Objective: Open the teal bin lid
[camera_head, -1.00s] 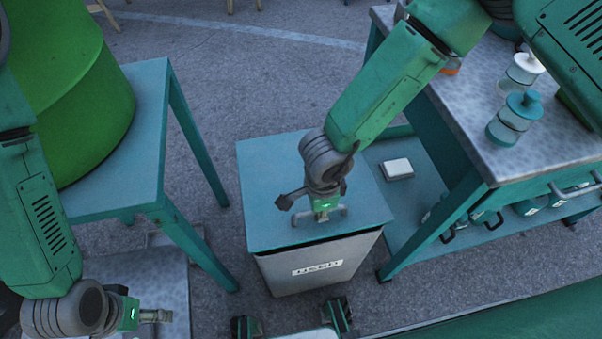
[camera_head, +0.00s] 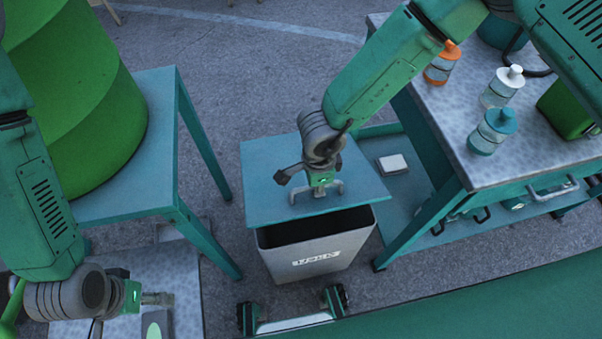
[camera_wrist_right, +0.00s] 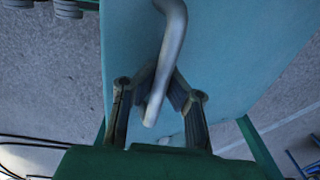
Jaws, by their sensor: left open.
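The bin (camera_head: 318,260) has a grey body with a white label and stands on the floor. Its flat teal lid (camera_head: 268,175) is raised at the front, and a dark opening shows below the lid's front edge. My right gripper (camera_head: 318,190) is at the lid's metal handle (camera_head: 339,186). In the right wrist view, the right gripper's fingers (camera_wrist_right: 160,92) close in on both sides of the bent handle (camera_wrist_right: 172,40), with the teal lid (camera_wrist_right: 225,45) behind. My left gripper (camera_head: 158,299) is open and empty at the lower left, away from the bin.
A teal table (camera_head: 150,90) with a green barrel (camera_head: 75,105) stands left of the bin. A workbench (camera_head: 455,120) with several bottles stands to the right; its lower shelf holds a small white block (camera_head: 392,163). Open floor lies behind the bin.

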